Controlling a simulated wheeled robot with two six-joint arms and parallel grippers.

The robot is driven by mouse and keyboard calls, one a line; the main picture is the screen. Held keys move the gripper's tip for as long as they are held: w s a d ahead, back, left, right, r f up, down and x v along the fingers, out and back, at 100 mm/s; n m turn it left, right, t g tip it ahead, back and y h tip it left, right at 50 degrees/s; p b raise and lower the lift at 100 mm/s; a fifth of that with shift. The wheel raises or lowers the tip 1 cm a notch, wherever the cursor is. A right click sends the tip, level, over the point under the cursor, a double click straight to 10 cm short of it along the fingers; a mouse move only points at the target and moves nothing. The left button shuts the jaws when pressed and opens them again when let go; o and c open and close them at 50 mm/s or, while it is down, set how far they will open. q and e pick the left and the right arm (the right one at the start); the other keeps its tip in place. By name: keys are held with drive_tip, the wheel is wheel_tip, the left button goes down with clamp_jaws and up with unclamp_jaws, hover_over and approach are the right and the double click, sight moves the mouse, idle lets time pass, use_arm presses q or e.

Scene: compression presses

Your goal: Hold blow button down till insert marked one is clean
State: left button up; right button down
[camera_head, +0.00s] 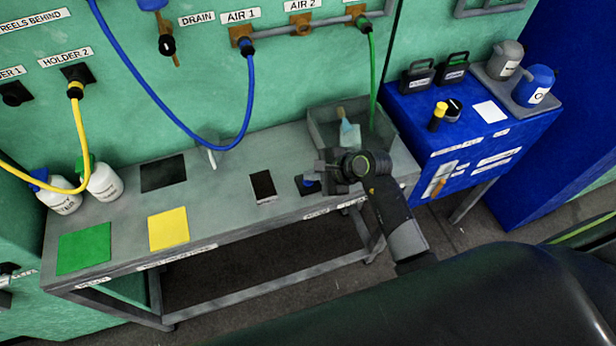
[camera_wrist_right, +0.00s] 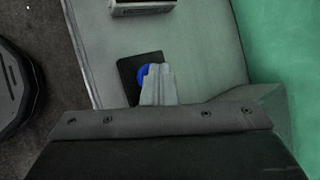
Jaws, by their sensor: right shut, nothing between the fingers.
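The blue blow button (camera_head: 309,187) sits on a small dark plate at the right part of the grey bench. In the right wrist view the blue button (camera_wrist_right: 142,76) is partly covered by my fingers. My right gripper (camera_head: 324,178) is shut and empty, with its fingertips (camera_wrist_right: 160,70) over the button's edge. I cannot tell whether the button is pressed down. A block with a dark top and pale front edge (camera_head: 263,186) lies left of the button; its marking is not readable. I cannot make out which thing is insert one. My left gripper is not in view.
A grey open bin (camera_head: 318,124) with a brush-like tool stands behind my gripper. Green (camera_head: 84,248) and yellow (camera_head: 168,229) mats lie on the bench (camera_head: 215,205). A blue hose (camera_head: 190,140) hangs over it. A blue cabinet (camera_head: 411,117) stands at right.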

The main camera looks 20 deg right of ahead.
idle(0.4)
drive_tip(key=shift+r+p, duration=0.75)
drive_tip(key=shift+r, duration=0.25)
drive_tip(key=shift+r, duration=0.1)
wheel_tip(320, 180, up, 5)
drive_tip(key=p, duration=0.3)
drive_tip(key=shift+p, duration=0.4)
